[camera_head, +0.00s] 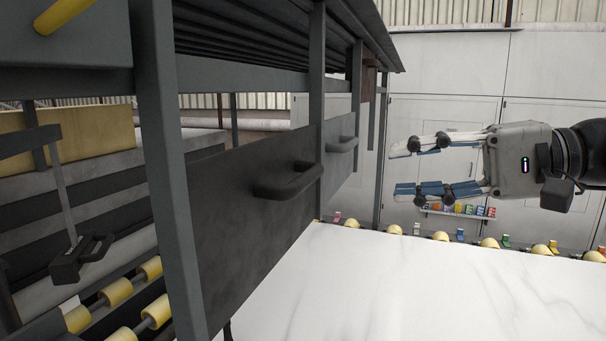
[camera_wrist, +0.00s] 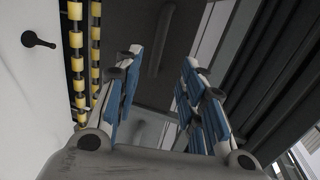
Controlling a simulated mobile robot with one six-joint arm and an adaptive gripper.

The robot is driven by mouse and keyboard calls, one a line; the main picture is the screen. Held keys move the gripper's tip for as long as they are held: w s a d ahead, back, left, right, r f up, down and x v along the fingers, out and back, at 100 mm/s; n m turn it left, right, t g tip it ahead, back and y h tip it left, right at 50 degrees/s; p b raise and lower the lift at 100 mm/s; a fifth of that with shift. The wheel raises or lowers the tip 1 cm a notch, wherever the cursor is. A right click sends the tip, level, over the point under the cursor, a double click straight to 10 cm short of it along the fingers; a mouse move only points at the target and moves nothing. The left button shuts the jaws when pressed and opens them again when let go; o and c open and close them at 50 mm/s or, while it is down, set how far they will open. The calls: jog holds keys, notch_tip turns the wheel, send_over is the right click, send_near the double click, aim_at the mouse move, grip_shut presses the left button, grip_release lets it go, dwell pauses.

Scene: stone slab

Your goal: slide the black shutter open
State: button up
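The black shutter (camera_head: 238,225) is a dark flat panel between the grey posts of a frame, in the head view left of centre. Its black bar handle (camera_head: 290,183) sticks out toward the right. My gripper (camera_head: 396,170) is at the right, apart from the shutter and handle, with its fingers pointing left. It is open and empty. In the wrist view my gripper (camera_wrist: 162,56) is spread, and a dark panel (camera_wrist: 192,28) with a bar handle (camera_wrist: 160,42) shows beyond the fingertips. I cannot tell for certain that this is the black shutter.
A lighter grey panel (camera_head: 338,165) with its own handle (camera_head: 343,145) sits just behind the shutter. Grey posts (camera_head: 167,170) stand in front. A white slab (camera_head: 390,285) lies below, edged with yellow rollers (camera_head: 489,243). A dark handled tool (camera_head: 80,258) hangs at the left.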

aim_at(308, 180)
jog(key=x, duration=1.6)
jog(key=shift+s+a, duration=0.1)
jog(key=shift+a, duration=0.1)
jog(key=shift+c, duration=0.3)
grip_shut()
jog(key=shift+r, duration=0.1)
